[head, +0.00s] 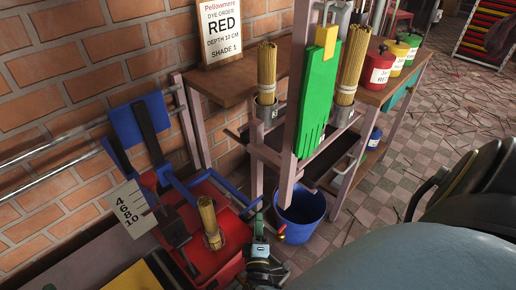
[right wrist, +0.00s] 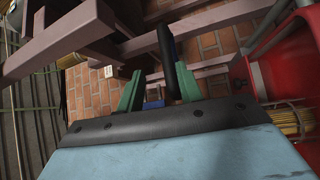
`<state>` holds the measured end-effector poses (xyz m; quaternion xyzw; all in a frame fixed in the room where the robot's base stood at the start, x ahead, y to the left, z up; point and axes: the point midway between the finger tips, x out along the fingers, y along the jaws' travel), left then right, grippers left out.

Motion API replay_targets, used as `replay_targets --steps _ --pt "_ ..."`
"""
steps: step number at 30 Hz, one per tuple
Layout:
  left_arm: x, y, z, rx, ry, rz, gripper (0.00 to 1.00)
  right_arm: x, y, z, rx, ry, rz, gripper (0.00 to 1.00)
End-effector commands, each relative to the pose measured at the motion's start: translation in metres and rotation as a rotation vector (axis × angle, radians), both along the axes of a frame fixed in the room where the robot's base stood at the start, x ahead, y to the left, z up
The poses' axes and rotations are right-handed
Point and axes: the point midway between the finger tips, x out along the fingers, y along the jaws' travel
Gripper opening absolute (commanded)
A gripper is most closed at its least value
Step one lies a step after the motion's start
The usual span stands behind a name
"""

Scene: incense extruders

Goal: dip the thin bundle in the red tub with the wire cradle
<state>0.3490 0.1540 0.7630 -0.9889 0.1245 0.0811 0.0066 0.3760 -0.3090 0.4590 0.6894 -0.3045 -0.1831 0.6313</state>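The red tub (head: 222,268) stands at lower left in the head view, and its red wall (right wrist: 285,70) fills the right of the right wrist view. A thin tan bundle (head: 209,222) stands nearly upright at the tub, its lower end hidden; a ring-like part around it may be the wire cradle. A blue lever frame (head: 187,192) rises over the tub. My right gripper (head: 258,224) is just right of the tub. In the right wrist view its green fingers (right wrist: 158,88) are apart, with a black handle (right wrist: 167,55) showing between or beyond them. My left gripper is not in view.
A white depth scale (head: 130,209) stands left of the tub. A sign (head: 220,30) reads red, 10 cm, shade 1. Two bundles (head: 267,66) (head: 353,62) stand in holders near a post with a green glove (head: 318,95). A blue bucket (head: 300,216) sits below.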

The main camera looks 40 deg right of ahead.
Motion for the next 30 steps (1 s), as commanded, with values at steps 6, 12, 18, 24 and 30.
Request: replay_targets --steps 6,12,18,24,30 --pt "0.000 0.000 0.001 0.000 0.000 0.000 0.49 -0.012 0.010 -0.002 0.002 0.000 -0.001 0.36" --pt "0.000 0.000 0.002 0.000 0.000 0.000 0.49 -0.022 0.020 -0.004 0.002 0.001 0.000 0.36" --pt "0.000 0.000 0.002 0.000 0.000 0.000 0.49 -0.033 0.028 -0.006 0.002 0.000 -0.001 0.36" --pt "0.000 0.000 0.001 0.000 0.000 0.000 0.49 -0.043 0.038 -0.008 0.002 0.000 -0.001 0.36" --pt "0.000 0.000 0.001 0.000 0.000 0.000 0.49 -0.054 0.047 -0.010 0.001 0.002 0.000 0.36"
